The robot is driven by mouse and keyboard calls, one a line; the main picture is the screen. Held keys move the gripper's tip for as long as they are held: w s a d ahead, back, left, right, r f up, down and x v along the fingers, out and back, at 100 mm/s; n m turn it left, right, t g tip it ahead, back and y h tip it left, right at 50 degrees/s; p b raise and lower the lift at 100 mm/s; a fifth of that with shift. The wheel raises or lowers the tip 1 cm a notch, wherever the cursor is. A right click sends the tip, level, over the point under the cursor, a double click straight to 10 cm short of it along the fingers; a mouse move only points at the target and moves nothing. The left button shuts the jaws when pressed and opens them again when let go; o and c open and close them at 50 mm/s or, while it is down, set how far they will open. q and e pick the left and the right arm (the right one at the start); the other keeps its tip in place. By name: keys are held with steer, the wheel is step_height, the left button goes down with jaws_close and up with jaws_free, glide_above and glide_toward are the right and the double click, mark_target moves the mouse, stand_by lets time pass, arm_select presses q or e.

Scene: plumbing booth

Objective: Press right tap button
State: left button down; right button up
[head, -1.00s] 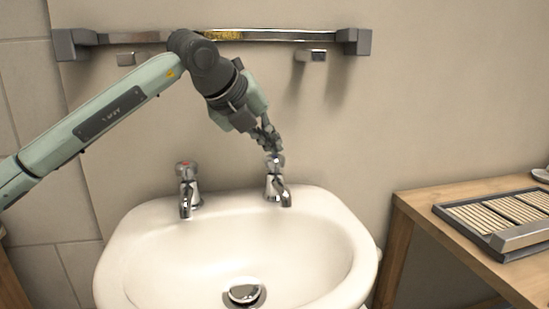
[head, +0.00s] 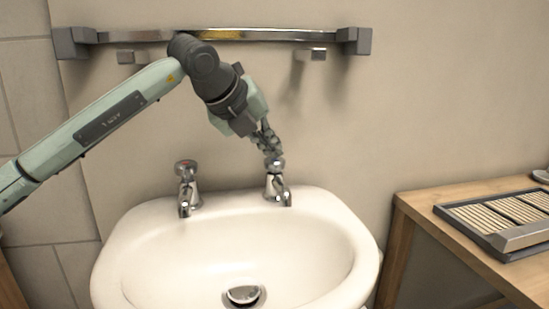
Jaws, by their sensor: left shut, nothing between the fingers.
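The right tap (head: 277,188) is chrome and stands on the back right rim of the white basin (head: 335,215). Its round top button (head: 275,164) is partly covered by my gripper. My left gripper (head: 273,153) is shut and empty, pointing down directly over the right tap. Its fingertips look to be at or on the button; I cannot tell whether they touch it. The left tap (head: 188,190), with a reddish mark on its top (head: 185,167), stands on the back left rim. My right gripper is not in view.
A chrome rail (head: 280,34) with dark end mounts runs along the wall behind my arm, with small hooks below it. A drain plug (head: 243,294) sits in the basin. A wooden table (head: 420,208) with a slatted tray (head: 480,246) is at the right.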

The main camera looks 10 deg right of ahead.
mark_target(272, 160)
arm_select(q)
steer(key=shift+f, duration=0.3)
stand_by(0.4)
steer(key=shift+r+p, duration=0.35)
steer(key=shift+r, duration=0.8)
steer(key=shift+r+p, duration=1.3)
steer(key=shift+r, duration=1.3)
steer(key=shift+s+f, duration=0.1)
steer(key=shift+f, duration=0.05)
